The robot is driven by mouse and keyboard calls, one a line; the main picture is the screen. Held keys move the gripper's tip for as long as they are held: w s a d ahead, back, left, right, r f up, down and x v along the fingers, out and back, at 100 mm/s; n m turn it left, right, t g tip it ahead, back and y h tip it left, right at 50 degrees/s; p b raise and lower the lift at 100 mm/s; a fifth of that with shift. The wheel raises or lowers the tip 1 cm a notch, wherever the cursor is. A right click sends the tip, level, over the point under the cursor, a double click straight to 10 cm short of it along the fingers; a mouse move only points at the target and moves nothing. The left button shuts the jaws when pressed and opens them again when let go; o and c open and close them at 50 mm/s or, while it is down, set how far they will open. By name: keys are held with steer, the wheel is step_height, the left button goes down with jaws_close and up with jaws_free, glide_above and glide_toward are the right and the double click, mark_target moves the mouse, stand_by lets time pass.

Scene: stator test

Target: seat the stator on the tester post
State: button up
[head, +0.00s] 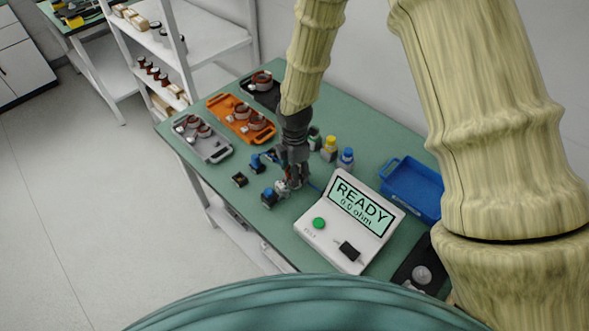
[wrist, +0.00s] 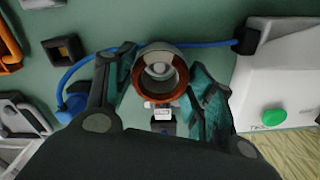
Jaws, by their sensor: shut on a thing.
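The stator (wrist: 178,82) is a copper-brown ring with a grey rim. In the wrist view it sits between the two fingers of my gripper (wrist: 158,84), which is shut on it. A round light-grey piece, likely the tester post (wrist: 158,68), shows inside the ring. I cannot tell whether the ring is around it or still above it. In the head view my gripper (head: 295,178) points down at the bench just left of the white tester (head: 313,238), and it mostly hides the stator and post. The tester's screen (head: 361,205) reads READY, 0.0 ohm.
Grey (head: 208,153), orange (head: 222,103) and black trays with stators stand at the bench's far left. Small bottles (head: 330,148) stand close behind my gripper. A blue bin (head: 412,188) is at right. A blue cable (wrist: 80,66) and blue-and-black clamp parts (head: 269,197) lie nearby.

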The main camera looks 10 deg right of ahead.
steer(key=shift+f, duration=0.55)
stand_by(0.4)
steer(key=o, duration=1.3)
steer(key=shift+o, duration=0.2)
step_height(320, 180, up, 12)
